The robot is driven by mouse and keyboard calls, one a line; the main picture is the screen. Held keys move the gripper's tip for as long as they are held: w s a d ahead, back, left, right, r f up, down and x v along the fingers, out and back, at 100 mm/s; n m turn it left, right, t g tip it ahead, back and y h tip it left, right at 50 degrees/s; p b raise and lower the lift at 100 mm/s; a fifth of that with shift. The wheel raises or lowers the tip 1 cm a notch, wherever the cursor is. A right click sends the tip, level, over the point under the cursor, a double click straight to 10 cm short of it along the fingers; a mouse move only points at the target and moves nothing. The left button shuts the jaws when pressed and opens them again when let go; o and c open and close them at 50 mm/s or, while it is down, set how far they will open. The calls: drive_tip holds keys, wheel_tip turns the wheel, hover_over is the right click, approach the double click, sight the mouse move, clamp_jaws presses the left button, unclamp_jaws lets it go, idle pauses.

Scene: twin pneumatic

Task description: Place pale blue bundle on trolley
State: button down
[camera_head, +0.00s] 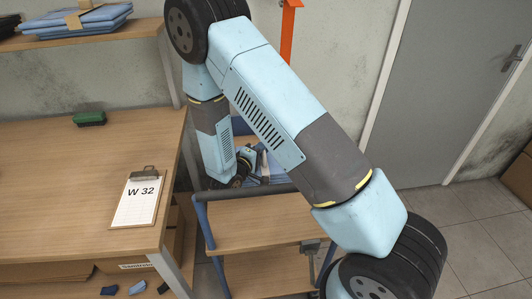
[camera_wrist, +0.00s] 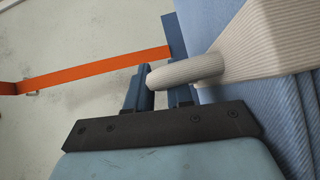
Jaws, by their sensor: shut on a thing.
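The pale blue bundle (camera_wrist: 245,120) fills the right of the wrist view, with a cream ribbed strap (camera_wrist: 265,45) around it. The strap's rounded loop (camera_wrist: 185,72) lies between the fingers of my gripper (camera_wrist: 160,80), which is shut on it. Only bits of blue cloth show there beside the gripper. My arm hides much of that area, and I cannot tell whether the bundle touches the trolley.
A wooden table (camera_head: 60,180) on the left holds a clipboard marked W 32 (camera_head: 137,203) and a green brush (camera_head: 89,119). Folded blue cloths (camera_head: 80,20) lie on a shelf above. An orange strip (camera_head: 289,30) is on the wall. A grey door (camera_head: 450,80) is at right.

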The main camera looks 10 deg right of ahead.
drive_tip(key=shift+f, duration=0.85)
drive_tip(key=c, duration=1)
unclamp_jaws()
drive_tip(key=shift+v, duration=3.75)
